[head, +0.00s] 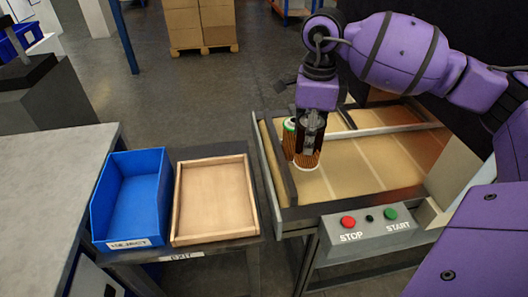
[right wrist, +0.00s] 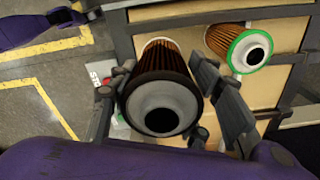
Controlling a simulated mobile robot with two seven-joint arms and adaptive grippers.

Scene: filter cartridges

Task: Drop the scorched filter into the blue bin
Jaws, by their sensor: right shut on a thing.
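My right gripper (head: 310,142) is over the left end of the conveyor and is shut on a filter (head: 306,161). In the right wrist view this filter (right wrist: 165,95) has brown pleats and a black-rimmed grey end cap, with a finger on each side. I cannot tell whether its base touches the belt. A second filter (right wrist: 241,45) with a green rim stands just beside it; in the head view its green top (head: 289,125) is partly hidden by the gripper. The blue bin (head: 129,201) is empty, at the left. My left gripper is out of view.
An empty wooden tray (head: 178,205) stands between the blue bin and the conveyor, above an EXIT label. The conveyor (head: 350,180) has a raised frame edge on its left and a control box (head: 372,224) with STOP and START buttons in front. A grey table (head: 50,185) is at far left.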

